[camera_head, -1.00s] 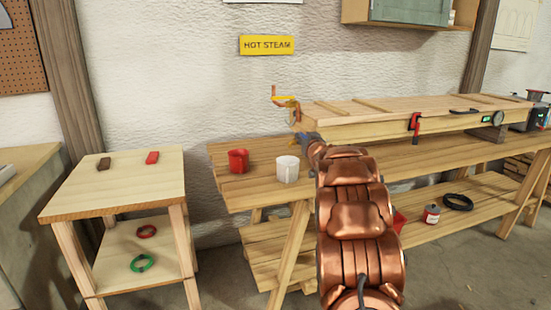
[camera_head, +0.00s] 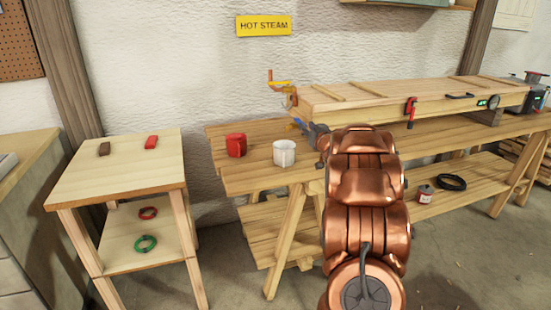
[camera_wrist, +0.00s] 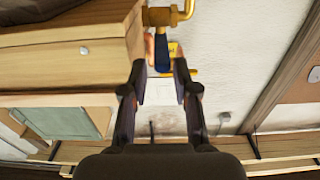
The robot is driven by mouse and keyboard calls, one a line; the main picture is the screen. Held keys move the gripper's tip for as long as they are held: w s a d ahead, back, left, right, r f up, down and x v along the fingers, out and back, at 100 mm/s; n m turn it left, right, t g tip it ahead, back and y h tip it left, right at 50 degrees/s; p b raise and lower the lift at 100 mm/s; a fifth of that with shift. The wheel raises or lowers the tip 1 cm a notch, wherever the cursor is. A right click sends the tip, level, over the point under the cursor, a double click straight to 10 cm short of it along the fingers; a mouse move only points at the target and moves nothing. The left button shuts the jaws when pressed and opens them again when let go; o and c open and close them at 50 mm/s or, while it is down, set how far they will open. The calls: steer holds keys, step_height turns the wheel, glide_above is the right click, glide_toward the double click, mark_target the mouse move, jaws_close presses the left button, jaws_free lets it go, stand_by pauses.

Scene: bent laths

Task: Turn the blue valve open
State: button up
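The blue valve lever (camera_wrist: 161,52) hangs from a brass pipe fitting (camera_wrist: 160,16) at the end of the long wooden box in the wrist view. My gripper (camera_wrist: 160,70) is open, its two dark fingers on either side of the lever's line. The lever's tip lies near the fingertips; I cannot tell whether they touch. In the head view a small blue patch (camera_head: 298,123) shows below the brass pipework (camera_head: 280,86), beside my gripper (camera_head: 305,128), which is small and partly hidden by my wrist.
The long wooden box (camera_head: 365,105) lies on the workbench, with a red clamp (camera_head: 411,111) on its front. A white mug (camera_head: 284,153) and a red mug (camera_head: 236,145) stand near the bench's left end. A yellow HOT STEAM sign (camera_head: 264,26) is on the wall.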

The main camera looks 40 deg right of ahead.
steer(key=s+a+r+g+p, duration=0.1)
steer(key=s+a+g+p, duration=0.3)
steer(key=a, duration=0.8)
steer(key=s+a+r+m+g+p, duration=0.1)
steer(key=s+a+g+p, duration=0.4)
steer(key=s+a, duration=0.4)
steer(key=a+g, duration=0.1)
steer(key=a, duration=0.3)
steer(key=shift+s+y, duration=0.15)
steer(key=shift+y, duration=0.15)
steer(key=shift+r, duration=0.1)
